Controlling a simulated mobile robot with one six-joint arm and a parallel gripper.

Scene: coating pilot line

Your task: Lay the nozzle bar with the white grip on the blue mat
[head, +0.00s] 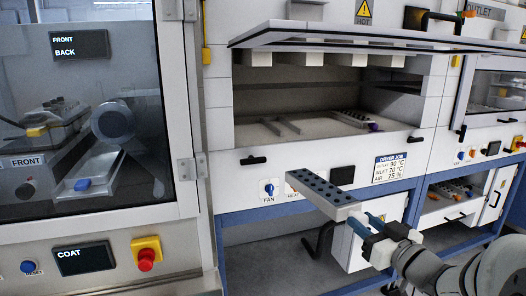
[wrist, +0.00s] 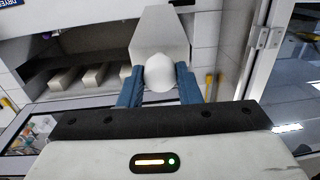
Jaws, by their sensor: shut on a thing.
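The nozzle bar (head: 322,190) is a long pale bar with rows of dark holes on top. It is held up in front of the dryer, pointing away to the left. In the wrist view its white grip (wrist: 159,72) sits between the blue fingers of my gripper (wrist: 160,90), with the bar body (wrist: 160,35) beyond. My gripper (head: 374,222) is shut on the grip in the head view, where the fingers mostly hide the grip. I cannot make out the blue mat in either view.
The dryer's flap (head: 350,41) is raised above an open chamber (head: 290,85), where a bar with a purple grip (head: 375,126) lies. A glass-fronted coater (head: 80,105) stands left. Lower right, an open cabinet (head: 455,193) holds small coloured items. A black door handle (head: 318,240) is below the bar.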

